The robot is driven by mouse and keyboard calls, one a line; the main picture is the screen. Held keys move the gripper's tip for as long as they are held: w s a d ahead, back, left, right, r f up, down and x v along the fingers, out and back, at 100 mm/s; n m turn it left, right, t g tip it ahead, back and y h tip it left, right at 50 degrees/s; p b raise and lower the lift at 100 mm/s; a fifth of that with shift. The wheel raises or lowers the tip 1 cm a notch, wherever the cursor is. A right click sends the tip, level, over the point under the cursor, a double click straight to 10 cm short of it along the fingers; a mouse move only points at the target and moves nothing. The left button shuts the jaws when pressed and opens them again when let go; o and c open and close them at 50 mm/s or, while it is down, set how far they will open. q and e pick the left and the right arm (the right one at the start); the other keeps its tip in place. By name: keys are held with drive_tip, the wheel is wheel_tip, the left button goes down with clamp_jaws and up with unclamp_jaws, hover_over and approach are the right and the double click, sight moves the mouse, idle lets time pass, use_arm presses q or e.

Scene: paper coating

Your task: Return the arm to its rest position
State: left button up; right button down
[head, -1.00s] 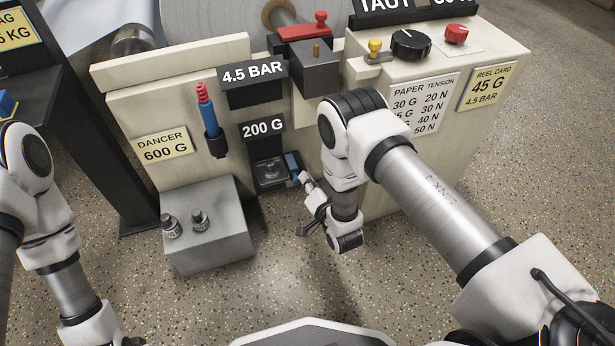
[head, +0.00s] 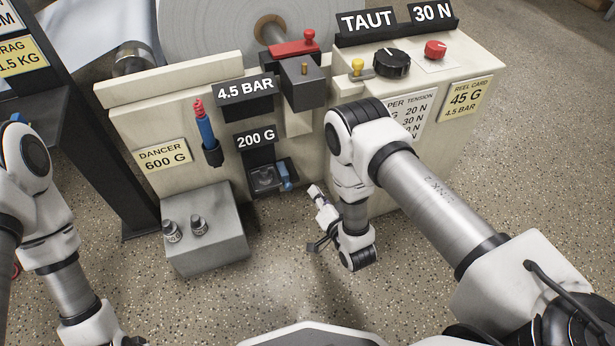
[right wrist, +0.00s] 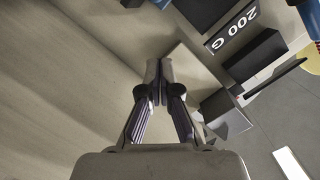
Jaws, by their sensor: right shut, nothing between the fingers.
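My right arm (head: 435,200) reaches in from the right. Its gripper (head: 317,194) is in front of the cream machine's lower front, right of the blue part (head: 285,177) under the 200 G display (head: 257,136), with a gap between them. In the right wrist view the two fingers (right wrist: 160,78) are together and empty, and the 200 G display (right wrist: 232,28) shows turned over at the upper right. My left arm (head: 50,220) stands at the left edge; its gripper is not visible.
A red-and-blue tool (head: 206,132) sits in a holder on the front panel (head: 125,120). The speckled floor in front is clear.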

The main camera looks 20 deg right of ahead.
use_arm(q)
drive_tip(key=shift+r+p, duration=0.35)
drive_tip(key=shift+r, duration=0.4)
use_arm(e)
drive_tip(key=v, duration=0.3)
drive_tip(key=shift+s, duration=0.1)
